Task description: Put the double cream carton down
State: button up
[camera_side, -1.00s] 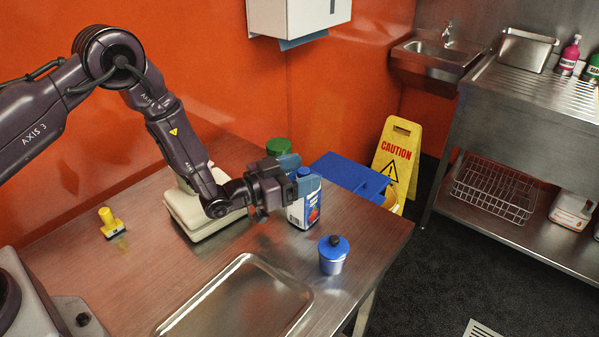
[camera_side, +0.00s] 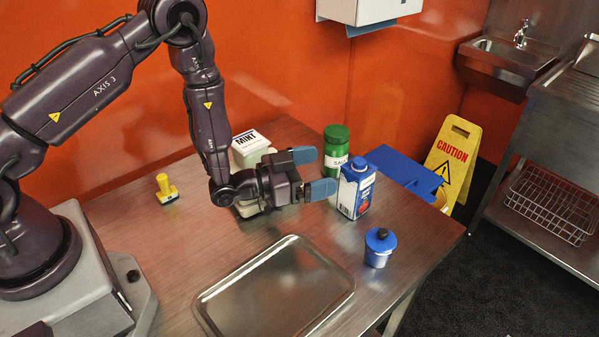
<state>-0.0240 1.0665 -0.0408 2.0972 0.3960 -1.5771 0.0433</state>
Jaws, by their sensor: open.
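The double cream carton (camera_side: 355,191), which I take to be the blue and white one with a blue cap, stands upright on the steel table. My gripper (camera_side: 318,172) is open, its two blue-grey fingers apart and pointing right, just left of the carton. The fingers are empty. The nearer fingertip overlaps the carton's left edge in the picture, and I cannot tell whether they touch.
A green-lidded jar (camera_side: 336,146) stands behind the carton. A blue-lidded pot (camera_side: 379,248) is in front. A metal tray (camera_side: 275,290) lies at the table's front. A MINT-labelled box (camera_side: 250,148) is behind my gripper.

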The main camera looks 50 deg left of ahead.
jog(key=v, duration=0.3)
jog(key=shift+s+a, duration=0.15)
jog(key=shift+s, duration=0.15)
